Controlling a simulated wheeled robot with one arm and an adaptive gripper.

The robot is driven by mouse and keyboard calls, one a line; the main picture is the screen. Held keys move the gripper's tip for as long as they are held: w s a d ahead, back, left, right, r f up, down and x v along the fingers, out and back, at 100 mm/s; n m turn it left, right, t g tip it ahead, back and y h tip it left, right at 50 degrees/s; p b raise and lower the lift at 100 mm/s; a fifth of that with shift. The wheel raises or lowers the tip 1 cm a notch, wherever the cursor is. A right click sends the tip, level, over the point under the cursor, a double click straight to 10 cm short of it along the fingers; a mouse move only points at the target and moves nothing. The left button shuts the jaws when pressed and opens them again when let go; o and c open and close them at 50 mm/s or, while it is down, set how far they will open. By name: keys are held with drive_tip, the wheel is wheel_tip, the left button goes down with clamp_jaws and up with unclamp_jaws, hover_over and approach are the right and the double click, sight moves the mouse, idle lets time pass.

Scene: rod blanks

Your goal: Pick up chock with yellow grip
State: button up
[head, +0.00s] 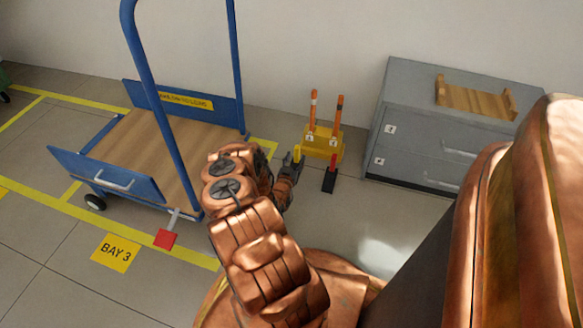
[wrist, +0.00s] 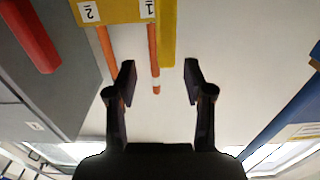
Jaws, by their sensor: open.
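The yellow grip (head: 297,153) of a chock stands upright just beyond my gripper (head: 291,166) in the head view. Its lower part is hidden behind my gripper. In the wrist view the yellow grip (wrist: 167,35) is a vertical bar coming down from the top edge, its end near the level of my fingertips and between their lines. My gripper (wrist: 159,80) is open there, with nothing held between its fingers. A second chock, dark with a red grip (head: 331,178), stands on the floor to the right; its red grip (wrist: 32,38) shows at the wrist view's upper left.
A yellow stand (head: 322,148) holding two orange rods with white bands is close behind the chocks. A grey drawer cabinet (head: 395,135) bearing a wooden rack (head: 474,98) stands right. A blue trolley (head: 150,150) with a wooden deck stands left. Floor is clear in front of the cabinet.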

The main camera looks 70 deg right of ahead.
sight(296, 151)
drive_tip(key=shift+d, duration=0.8)
drive_tip(key=shift+w+d+r+b, duration=0.1)
drive_tip(key=shift+w+d+b, duration=0.15)
drive_tip(key=shift+d+b, duration=0.45)
drive_tip(key=shift+w+d+r+b, duration=0.1)
drive_tip(key=shift+w+d+b, duration=0.2)
drive_tip(key=shift+d, duration=0.65)
drive_tip(key=shift+w+d+r+b, duration=0.1)
drive_tip(key=shift+w+d+b, duration=0.1)
drive_tip(key=shift+d+b, duration=0.5)
drive_tip(key=shift+d, duration=0.15)
drive_tip(key=shift+c, duration=0.3)
clamp_jaws()
